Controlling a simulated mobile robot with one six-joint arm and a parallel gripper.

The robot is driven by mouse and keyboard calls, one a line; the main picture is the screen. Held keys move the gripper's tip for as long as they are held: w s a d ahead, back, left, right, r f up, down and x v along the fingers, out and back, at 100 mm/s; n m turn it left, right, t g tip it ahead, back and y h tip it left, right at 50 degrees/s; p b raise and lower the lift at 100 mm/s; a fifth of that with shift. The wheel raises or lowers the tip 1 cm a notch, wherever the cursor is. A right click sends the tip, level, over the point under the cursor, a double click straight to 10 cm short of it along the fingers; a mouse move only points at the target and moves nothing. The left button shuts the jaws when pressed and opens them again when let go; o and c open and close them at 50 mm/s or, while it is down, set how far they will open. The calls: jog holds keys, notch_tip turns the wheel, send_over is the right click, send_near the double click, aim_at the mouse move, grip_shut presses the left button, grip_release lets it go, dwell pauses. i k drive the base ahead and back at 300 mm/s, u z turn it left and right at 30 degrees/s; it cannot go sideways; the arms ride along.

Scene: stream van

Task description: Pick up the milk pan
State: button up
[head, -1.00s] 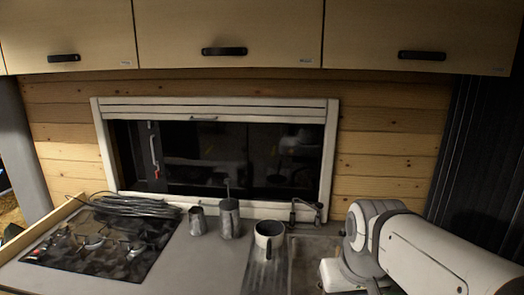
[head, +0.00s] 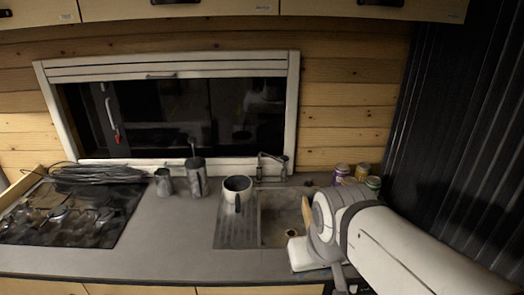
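The milk pan seems to be the small white pan (head: 238,187) with a dark inside and a dark handle that points toward me. It stands upright on the ribbed drainer left of the sink, in the middle of the head view. My arm comes in from the lower right, and its end is over the counter's front edge, right of and nearer than the pan. My gripper's fingers cannot be made out clearly. Nothing is seen touching the pan.
A metal jug (head: 164,183) and a taller grey canister (head: 196,178) stand left of the pan. Several cans (head: 342,173) stand behind my arm. A hob (head: 65,215) is at left. The counter's front is clear.

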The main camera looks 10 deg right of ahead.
aim_at(238, 198)
jog(key=z, duration=2.2)
jog(key=k, duration=1.1)
jog(key=u, duration=1.55)
jog(key=i, duration=1)
